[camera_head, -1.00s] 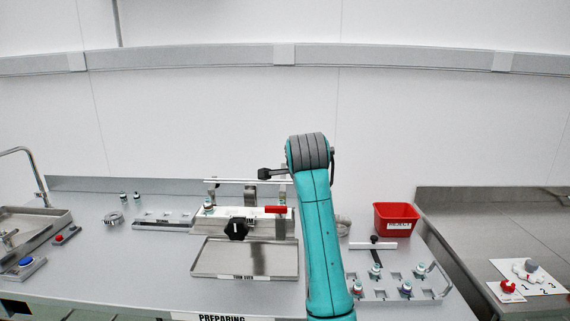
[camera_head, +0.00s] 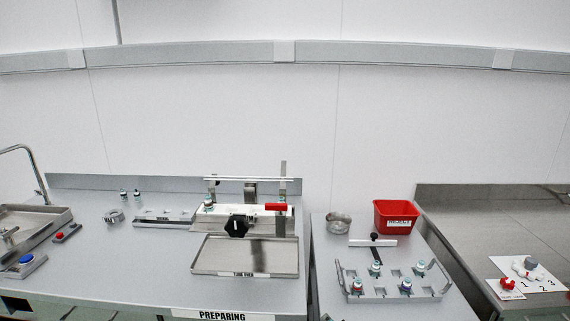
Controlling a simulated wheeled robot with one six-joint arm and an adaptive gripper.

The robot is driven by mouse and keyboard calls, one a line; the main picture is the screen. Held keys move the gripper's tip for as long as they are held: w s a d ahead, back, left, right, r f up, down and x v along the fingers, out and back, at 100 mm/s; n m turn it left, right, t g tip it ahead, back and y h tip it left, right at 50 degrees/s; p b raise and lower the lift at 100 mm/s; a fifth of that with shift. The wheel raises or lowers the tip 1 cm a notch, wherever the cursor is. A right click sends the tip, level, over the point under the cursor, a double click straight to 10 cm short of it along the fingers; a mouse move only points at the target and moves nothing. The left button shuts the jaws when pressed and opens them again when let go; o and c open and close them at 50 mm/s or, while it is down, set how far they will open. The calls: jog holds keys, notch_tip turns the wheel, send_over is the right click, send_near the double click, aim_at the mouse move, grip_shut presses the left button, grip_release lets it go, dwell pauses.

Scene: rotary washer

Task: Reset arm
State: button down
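My gripper is not in view, and almost none of my arm shows; a small dark shape at the bottom edge may be part of it. The fixture (camera_head: 250,211) with a black knob (camera_head: 237,227) and a red handle (camera_head: 276,207) stands on the left table. A small bottle (camera_head: 209,204) sits at the fixture's left end. An empty metal tray (camera_head: 245,268) lies in front of it. On the right table, a metal rack (camera_head: 395,294) holds several small capped bottles.
A red bin (camera_head: 396,214) and a round metal bowl (camera_head: 339,223) stand behind the rack. A sink (camera_head: 32,228) with a tap is far left. A steel counter (camera_head: 490,222) on the right carries a white numbered board (camera_head: 541,280). A gap separates the two tables.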

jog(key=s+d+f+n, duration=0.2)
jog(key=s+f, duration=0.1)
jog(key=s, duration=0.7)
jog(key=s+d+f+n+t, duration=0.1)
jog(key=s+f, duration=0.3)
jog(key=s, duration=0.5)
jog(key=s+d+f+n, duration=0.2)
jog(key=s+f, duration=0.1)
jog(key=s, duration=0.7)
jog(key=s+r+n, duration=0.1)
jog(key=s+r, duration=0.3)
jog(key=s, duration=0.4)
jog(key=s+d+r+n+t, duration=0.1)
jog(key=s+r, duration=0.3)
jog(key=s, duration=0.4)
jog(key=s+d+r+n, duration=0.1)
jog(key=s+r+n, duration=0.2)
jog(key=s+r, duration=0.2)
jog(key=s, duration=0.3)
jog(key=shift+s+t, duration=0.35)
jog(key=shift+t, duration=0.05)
